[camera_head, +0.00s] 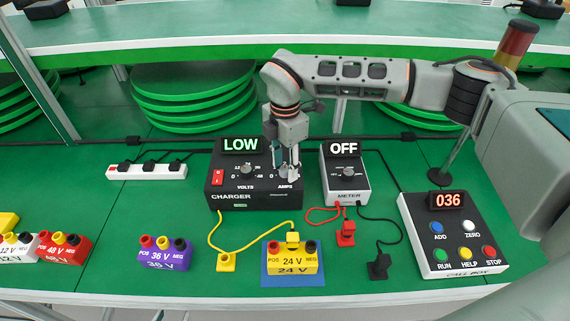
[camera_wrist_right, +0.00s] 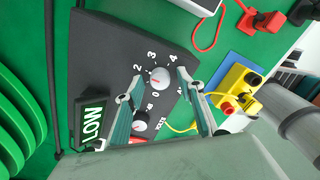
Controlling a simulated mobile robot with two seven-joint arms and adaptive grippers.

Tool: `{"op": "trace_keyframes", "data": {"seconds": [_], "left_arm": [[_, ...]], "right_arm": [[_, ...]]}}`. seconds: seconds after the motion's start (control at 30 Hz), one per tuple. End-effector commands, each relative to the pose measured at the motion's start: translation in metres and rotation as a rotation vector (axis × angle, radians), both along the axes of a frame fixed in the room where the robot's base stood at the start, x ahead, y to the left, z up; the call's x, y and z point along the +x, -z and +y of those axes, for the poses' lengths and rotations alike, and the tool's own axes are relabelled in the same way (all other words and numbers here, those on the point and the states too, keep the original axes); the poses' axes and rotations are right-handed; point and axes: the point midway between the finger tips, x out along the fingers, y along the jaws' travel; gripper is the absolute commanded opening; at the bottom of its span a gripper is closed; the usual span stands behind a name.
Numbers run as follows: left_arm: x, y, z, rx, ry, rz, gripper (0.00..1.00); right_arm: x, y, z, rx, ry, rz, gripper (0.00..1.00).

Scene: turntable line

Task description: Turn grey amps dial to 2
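The grey amps dial (camera_wrist_right: 160,78) is a round knob on the black charger (camera_head: 222,190), with 0, 2, 3 and 4 readable around it in the right wrist view. Its red mark shows, but which number it points to is hard to tell. My right gripper (camera_head: 284,168) is above the dial and mostly hides it in the head view. In the right wrist view its two fingers (camera_wrist_right: 161,92) are spread, with the dial between and beyond their tips; contact cannot be judged. The charger display (camera_head: 240,144) reads LOW. My left gripper is not in view.
The volts dial (camera_head: 247,171) sits left of the amps dial, beside a red switch (camera_head: 217,178). The meter (camera_head: 346,184), reading OFF, stands close on the right. A yellow 24 V battery (camera_head: 292,262) and cables lie in front. A call box (camera_head: 452,235) reads 036.

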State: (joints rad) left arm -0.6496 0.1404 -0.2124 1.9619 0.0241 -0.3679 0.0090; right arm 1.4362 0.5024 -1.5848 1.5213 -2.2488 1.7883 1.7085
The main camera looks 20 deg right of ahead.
Motion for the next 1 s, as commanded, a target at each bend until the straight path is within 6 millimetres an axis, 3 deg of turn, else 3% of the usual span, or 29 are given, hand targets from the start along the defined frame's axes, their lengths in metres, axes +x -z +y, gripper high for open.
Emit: {"op": "trace_keyframes", "data": {"seconds": [0.17,0.5,0.7,1.0], "left_arm": [[0.000,0.000,0.000,0.001,0.000,0.001,0.40],[0.000,0.000,0.000,0.000,0.000,-0.001,0.40],[0.001,0.000,0.000,-0.001,0.000,-0.001,0.40],[0.001,0.000,0.000,-0.001,0.000,-0.001,0.40]], "right_arm": [[0.001,-0.012,0.000,0.000,0.000,-0.002,0.38],[0.001,-0.078,0.000,0.000,0.000,-0.004,0.38],[0.001,-0.108,0.000,0.000,0.000,-0.002,0.38],[0.000,-0.120,0.000,0.000,0.000,0.001,0.38]]}}
